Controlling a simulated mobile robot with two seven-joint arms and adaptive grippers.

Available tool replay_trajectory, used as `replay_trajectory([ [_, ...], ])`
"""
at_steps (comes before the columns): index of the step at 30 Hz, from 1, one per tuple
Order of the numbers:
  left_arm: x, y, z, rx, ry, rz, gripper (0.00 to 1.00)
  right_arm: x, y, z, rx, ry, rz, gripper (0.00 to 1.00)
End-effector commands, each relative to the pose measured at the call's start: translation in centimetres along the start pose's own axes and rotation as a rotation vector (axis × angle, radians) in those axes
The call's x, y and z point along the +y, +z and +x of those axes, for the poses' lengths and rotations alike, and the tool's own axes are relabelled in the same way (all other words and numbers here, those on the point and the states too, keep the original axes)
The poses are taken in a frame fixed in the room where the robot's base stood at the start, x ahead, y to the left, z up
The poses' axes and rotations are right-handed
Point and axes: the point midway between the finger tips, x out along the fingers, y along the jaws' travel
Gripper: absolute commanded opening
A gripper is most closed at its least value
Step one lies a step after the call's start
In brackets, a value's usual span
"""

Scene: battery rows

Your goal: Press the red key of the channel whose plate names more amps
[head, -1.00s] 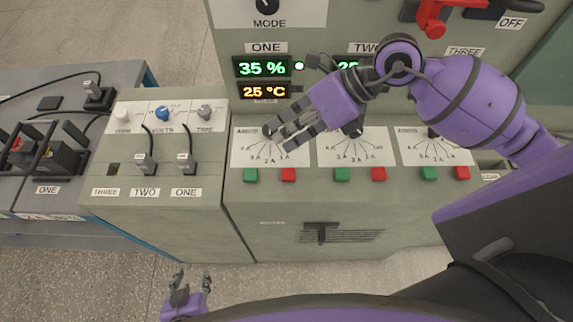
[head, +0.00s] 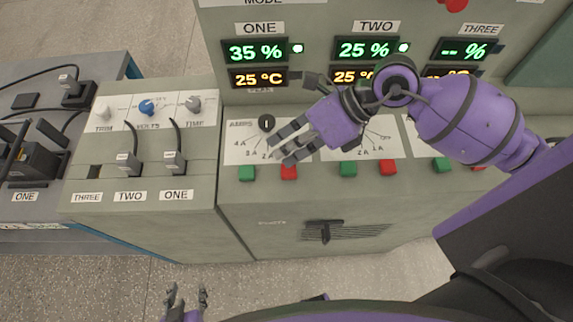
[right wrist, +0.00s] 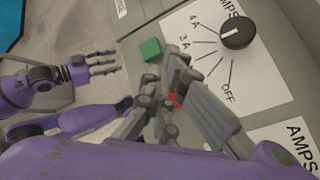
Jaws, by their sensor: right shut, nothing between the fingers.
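The sloped panel carries a green and a red key per channel. Channel one's red key (head: 289,173) sits right of its green key (head: 247,173), below the AMPS dial plate (head: 240,150). My right gripper (head: 283,152) is shut and empty, its fingertips just above that red key; contact cannot be told. In the right wrist view the red key (right wrist: 174,100) shows partly behind the fingers. Channel two's red key (head: 388,167) is uncovered; channel three's (head: 478,168) is mostly hidden by my arm. My left gripper (head: 187,298) is open and empty, low in front of the cabinet.
Displays read 35 % (head: 255,51) for ONE, 25 % (head: 364,49) for TWO and dashes for THREE. Plugs (head: 175,160) with black cables stand in the left box. Batteries (head: 35,160) sit at far left.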

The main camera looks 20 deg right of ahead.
Motion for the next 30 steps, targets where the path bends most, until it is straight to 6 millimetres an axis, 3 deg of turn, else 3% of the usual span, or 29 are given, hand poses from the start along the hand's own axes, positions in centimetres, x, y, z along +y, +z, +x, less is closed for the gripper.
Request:
replay_trajectory([
  [30,0.21,0.24,0.20,-0.005,0.006,0.006,0.40,-0.18,-0.16,0.24,-0.001,0.000,-0.001,0.00],
])
